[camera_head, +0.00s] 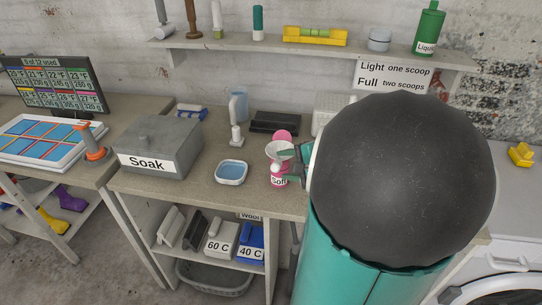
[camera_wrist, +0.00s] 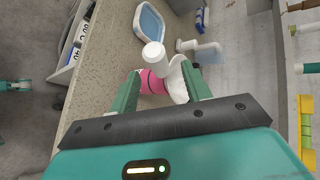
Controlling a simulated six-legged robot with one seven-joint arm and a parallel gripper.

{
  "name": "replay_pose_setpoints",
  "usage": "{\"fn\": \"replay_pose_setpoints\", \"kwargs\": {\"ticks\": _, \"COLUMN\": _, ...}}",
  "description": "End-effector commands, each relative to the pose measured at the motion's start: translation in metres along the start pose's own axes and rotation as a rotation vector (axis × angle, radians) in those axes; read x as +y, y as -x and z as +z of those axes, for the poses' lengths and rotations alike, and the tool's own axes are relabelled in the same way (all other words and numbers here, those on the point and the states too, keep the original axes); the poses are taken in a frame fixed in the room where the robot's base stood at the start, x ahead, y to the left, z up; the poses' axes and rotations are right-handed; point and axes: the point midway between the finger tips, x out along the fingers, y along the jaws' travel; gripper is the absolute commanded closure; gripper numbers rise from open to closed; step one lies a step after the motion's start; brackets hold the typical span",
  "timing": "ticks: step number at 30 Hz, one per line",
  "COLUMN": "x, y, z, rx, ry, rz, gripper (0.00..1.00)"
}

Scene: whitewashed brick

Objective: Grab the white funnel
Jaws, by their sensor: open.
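The white funnel (camera_head: 278,150) shows in the head view near the bench's front edge, just above and behind a pink bottle labelled "Soft" (camera_head: 279,182). Whether it rests on something there is hidden. In the wrist view a white curved piece, seemingly the funnel (camera_wrist: 178,82), lies by the right finger, next to the pink bottle (camera_wrist: 150,84) and its white cap (camera_wrist: 154,54). My gripper (camera_head: 284,165) is open, its teal fingers reaching in from the right around the bottle and funnel area. In the wrist view the gripper (camera_wrist: 160,82) has these things between and just beyond its fingertips. Contact cannot be told.
A blue-filled white tray (camera_head: 231,172) and a white dispenser (camera_head: 236,135) stand left of the bottle. A grey "Soak" box (camera_head: 158,148) is further left. A pink round thing (camera_head: 283,135) is close behind the funnel. A shelf (camera_head: 320,43) runs above.

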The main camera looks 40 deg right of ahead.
Motion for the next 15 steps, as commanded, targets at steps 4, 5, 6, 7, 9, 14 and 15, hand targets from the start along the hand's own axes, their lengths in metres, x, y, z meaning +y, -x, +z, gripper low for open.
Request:
{"fn": "replay_pose_setpoints", "kwargs": {"ticks": 4, "x": 0.000, "y": -0.011, "z": 0.000, "rx": -0.001, "ry": 0.000, "rz": 0.001, "gripper": 0.52}}
{"fn": "replay_pose_setpoints", "kwargs": {"ticks": 5, "x": 0.000, "y": -0.014, "z": 0.001, "rx": -0.001, "ry": 0.001, "rz": 0.001, "gripper": 0.52}}
{"fn": "replay_pose_setpoints", "kwargs": {"ticks": 6, "x": 0.000, "y": -0.019, "z": 0.001, "rx": -0.002, "ry": 0.000, "rz": 0.001, "gripper": 0.52}}
{"fn": "replay_pose_setpoints", "kwargs": {"ticks": 7, "x": 0.001, "y": -0.024, "z": 0.001, "rx": -0.003, "ry": -0.001, "rz": 0.001, "gripper": 0.52}}
{"fn": "replay_pose_setpoints", "kwargs": {"ticks": 9, "x": 0.001, "y": -0.036, "z": 0.002, "rx": -0.004, "ry": 0.000, "rz": 0.001, "gripper": 0.52}}
{"fn": "replay_pose_setpoints", "kwargs": {"ticks": 14, "x": 0.001, "y": -0.056, "z": 0.001, "rx": -0.002, "ry": 0.000, "rz": 0.002, "gripper": 0.52}}
{"fn": "replay_pose_setpoints", "kwargs": {"ticks": 15, "x": 0.001, "y": -0.058, "z": 0.001, "rx": -0.001, "ry": 0.000, "rz": 0.001, "gripper": 0.52}}
